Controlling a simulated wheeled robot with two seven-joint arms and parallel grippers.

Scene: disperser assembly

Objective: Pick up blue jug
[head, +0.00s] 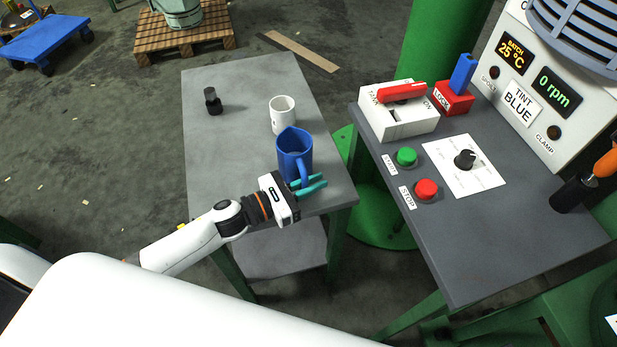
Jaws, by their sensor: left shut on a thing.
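The blue jug (293,150) stands upright near the right front part of the small grey table (235,135). Its spout points up and its handle is at the front, toward my gripper. My left gripper (309,186) has teal fingers and is shut on the jug's handle. The fingers hide the lower part of the handle. I cannot tell whether the jug's base touches the table. My right gripper is not in view.
A white mug (282,113) stands just behind the jug. A small black object (212,101) is at the table's back left. To the right is a control bench (470,225) with a green button (405,156), a red button (426,190) and a knob (465,158).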

